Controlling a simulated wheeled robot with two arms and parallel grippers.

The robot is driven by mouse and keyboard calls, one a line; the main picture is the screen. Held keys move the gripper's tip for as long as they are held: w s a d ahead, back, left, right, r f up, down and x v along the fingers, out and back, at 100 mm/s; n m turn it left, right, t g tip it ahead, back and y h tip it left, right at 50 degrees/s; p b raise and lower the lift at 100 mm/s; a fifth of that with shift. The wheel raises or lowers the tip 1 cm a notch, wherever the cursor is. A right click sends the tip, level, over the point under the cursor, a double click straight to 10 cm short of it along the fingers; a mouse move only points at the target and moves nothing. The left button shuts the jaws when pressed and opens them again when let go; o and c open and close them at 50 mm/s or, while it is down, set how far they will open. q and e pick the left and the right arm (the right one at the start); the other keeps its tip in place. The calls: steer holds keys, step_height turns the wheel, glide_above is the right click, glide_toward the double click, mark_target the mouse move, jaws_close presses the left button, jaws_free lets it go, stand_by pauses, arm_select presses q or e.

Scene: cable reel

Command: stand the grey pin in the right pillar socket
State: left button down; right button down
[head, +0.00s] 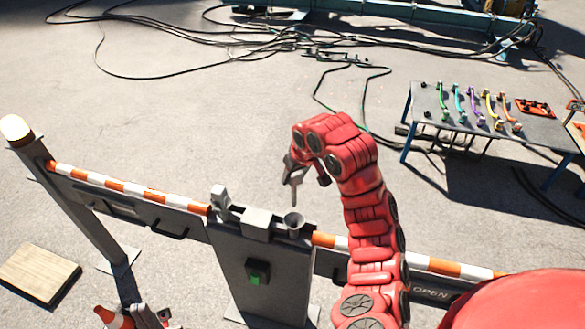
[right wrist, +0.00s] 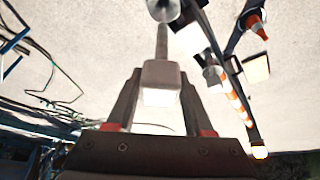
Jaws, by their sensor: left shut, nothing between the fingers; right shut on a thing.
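The grey pin (head: 294,194) hangs tip down from my right gripper (head: 295,172), just above the grey cup-shaped right socket (head: 294,221) on the pillar (head: 262,270). In the right wrist view, my right gripper (right wrist: 160,100) is shut on the pin's pale block-like head (right wrist: 160,72). The shaft points at the round socket (right wrist: 163,9) at the top edge. A gap shows between tip and socket in the head view; exact alignment is hard to tell. My left gripper (head: 150,318) is shut and empty at the bottom left, partly cut off.
Orange-and-white barrier rails (head: 125,188) run to both sides of the pillar. A grey upright piece (head: 220,198) stands on the pillar's left end. A lamp post (head: 80,200), wooden board (head: 40,274) and cone (head: 112,317) are at left. A table (head: 425,130) with coloured handles is at right.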

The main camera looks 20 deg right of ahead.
mark_target(295, 202)
steer(key=shift+s+f+b, duration=0.1)
steer(key=shift+f+b, duration=0.4)
steer(key=shift+f, duration=0.25)
steer(key=shift+f+b, duration=0.75)
steer(key=shift+f, duration=0.3)
step_height(295, 202, down, 2)
step_height(295, 202, down, 2)
steer(key=shift+f+b, duration=0.2)
steer(key=shift+b, duration=0.4)
steer(key=shift+f+b, duration=1.1)
steer(key=shift+f, duration=1.1)
steer(key=shift+c, duration=1)
jaws_free()
